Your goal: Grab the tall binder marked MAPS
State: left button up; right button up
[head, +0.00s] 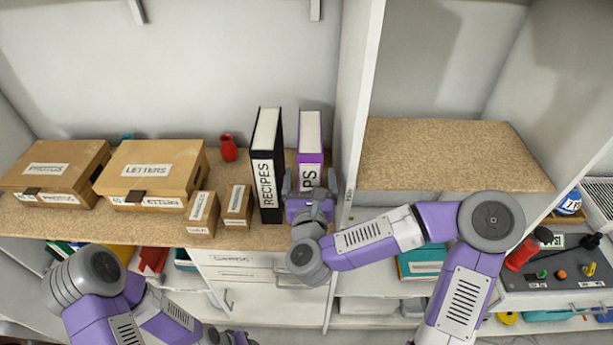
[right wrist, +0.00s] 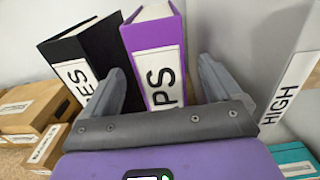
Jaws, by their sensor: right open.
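The tall purple binder (head: 310,149) stands upright on the shelf board against the white divider. Its spine label reads "PS" at the visible end; the rest is hidden behind my right gripper in the head view. The binder also shows in the right wrist view (right wrist: 155,42), between my fingers. My right gripper (head: 305,180) is open in front of the spine, with a finger on each side (right wrist: 165,85); contact is not visible. A black binder marked RECIPES (head: 266,165) stands just left of it. My left arm is low at the left; its gripper is not clearly visible.
Small cartons (head: 237,204) and larger boxes, one marked LETTERS (head: 150,170), stand to the left. A red vase (head: 228,148) is behind. The white divider (head: 352,110) is close on the right, with a label reading HIGH (right wrist: 289,88). The right-hand shelf board (head: 445,155) is bare.

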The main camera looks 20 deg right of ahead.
jog(key=shift+x, duration=0.85)
jog(key=x, duration=0.5)
jog(key=shift+w+d+f, duration=0.1)
jog(key=shift+w+f, duration=0.1)
jog(key=shift+w, duration=0.1)
grip_shut()
